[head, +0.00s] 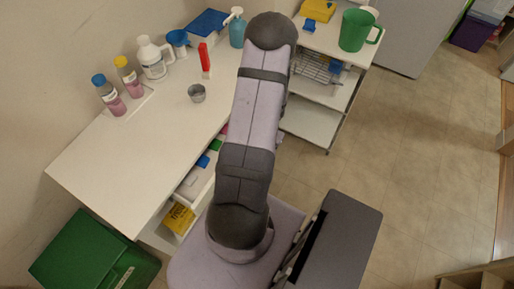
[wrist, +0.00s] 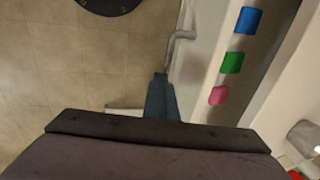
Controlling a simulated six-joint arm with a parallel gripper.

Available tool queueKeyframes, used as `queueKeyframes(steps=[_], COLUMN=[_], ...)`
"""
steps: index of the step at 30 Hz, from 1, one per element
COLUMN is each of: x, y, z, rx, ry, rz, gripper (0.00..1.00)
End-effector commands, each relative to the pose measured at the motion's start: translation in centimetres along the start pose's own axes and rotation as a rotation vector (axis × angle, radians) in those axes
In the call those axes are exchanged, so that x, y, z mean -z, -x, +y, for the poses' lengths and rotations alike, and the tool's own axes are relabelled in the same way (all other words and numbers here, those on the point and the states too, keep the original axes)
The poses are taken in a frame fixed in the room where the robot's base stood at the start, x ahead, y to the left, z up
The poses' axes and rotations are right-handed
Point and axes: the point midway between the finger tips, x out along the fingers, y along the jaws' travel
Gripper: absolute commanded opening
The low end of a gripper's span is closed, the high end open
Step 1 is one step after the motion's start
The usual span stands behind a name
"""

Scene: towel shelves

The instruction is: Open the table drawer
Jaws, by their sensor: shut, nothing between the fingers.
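The table drawer (wrist: 207,50) is pulled partly out from under the white table (head: 100,160). Its inside shows blue, green and pink items in the wrist view. The drawer also shows in the head view (head: 196,186), partly hidden by my arm. A grey bar handle (wrist: 180,38) stands on the drawer's outer front. My gripper (wrist: 159,76) is shut and empty, its fingertips beside the handle's lower end on the outer side. I cannot tell whether they touch it. The head view hides the gripper behind my arm.
A green bin (head: 95,255) is at lower left. A shelf cart (head: 310,125) with a green pitcher (head: 356,30) stands behind my arm. The floor at right is mostly clear.

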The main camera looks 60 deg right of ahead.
Motion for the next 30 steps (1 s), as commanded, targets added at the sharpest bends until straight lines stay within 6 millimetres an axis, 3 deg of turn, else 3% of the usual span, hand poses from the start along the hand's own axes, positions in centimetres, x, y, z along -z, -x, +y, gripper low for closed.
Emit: queueKeyframes(steps=[1, 23, 26, 30], x=[-0.52, -0.57, -0.58, -0.58], y=[-0.68, -0.71, -0.7, -0.67], z=[0.51, 0.53, 0.5, 0.5], rx=[-0.011, -0.012, -0.011, -0.011], ry=[-0.002, -0.002, -0.002, -0.002], rz=[-0.009, -0.01, -0.011, -0.011], gripper=[0.0, 0.01, 0.25, 0.28])
